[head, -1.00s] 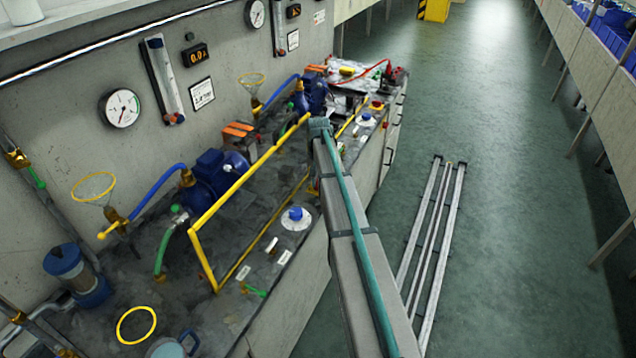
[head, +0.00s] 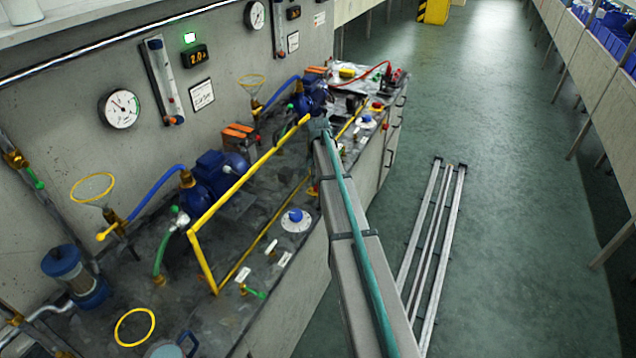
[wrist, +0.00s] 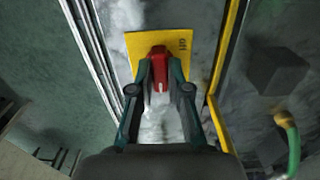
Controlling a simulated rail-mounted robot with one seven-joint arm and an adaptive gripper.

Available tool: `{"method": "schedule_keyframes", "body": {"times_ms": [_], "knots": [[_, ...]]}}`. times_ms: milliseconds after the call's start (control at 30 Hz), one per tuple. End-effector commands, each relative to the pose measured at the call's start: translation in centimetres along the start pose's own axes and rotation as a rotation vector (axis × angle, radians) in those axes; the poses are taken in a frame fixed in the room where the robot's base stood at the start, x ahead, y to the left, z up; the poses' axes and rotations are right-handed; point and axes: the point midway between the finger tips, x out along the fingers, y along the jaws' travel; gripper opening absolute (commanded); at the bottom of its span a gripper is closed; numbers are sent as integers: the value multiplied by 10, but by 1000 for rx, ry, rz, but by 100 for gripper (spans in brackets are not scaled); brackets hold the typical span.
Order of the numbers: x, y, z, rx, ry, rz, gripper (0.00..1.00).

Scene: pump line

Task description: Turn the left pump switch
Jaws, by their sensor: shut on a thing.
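The red switch knob (wrist: 159,68) stands on a yellow plate (wrist: 137,45) in the wrist view. A white mark shows on the knob, and black lettering, seemingly "off", is at the plate's right side. My gripper (wrist: 160,82) is shut on the knob, one finger on each side. In the head view my arm hides the gripper and most of the switch area. The left blue pump (head: 215,172) is behind the yellow rail. Above it, a green lamp (head: 189,38) is lit and the display (head: 195,57) shows orange digits, seemingly 2.0.
A yellow rail (head: 250,172) runs along the bench, close to the gripper, and shows in the wrist view (wrist: 228,50). A round gauge (head: 119,109) and a flow tube (head: 163,80) are on the wall. The floor on the right is open beside metal rails (head: 440,230).

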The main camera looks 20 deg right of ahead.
Motion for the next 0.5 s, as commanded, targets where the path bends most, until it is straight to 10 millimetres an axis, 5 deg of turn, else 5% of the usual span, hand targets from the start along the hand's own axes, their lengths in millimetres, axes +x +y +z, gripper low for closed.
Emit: {"method": "schedule_keyframes", "body": {"times_ms": [67, 100, 233, 500], "knots": [[0, 0, -1, 3, 1, -1, 0], [0, 0, -1, 3, 1, -1, 18], [0, 0, 0, 2, 1, -1, 40], [0, 0, 0, 0, 1, 0, 42]]}}
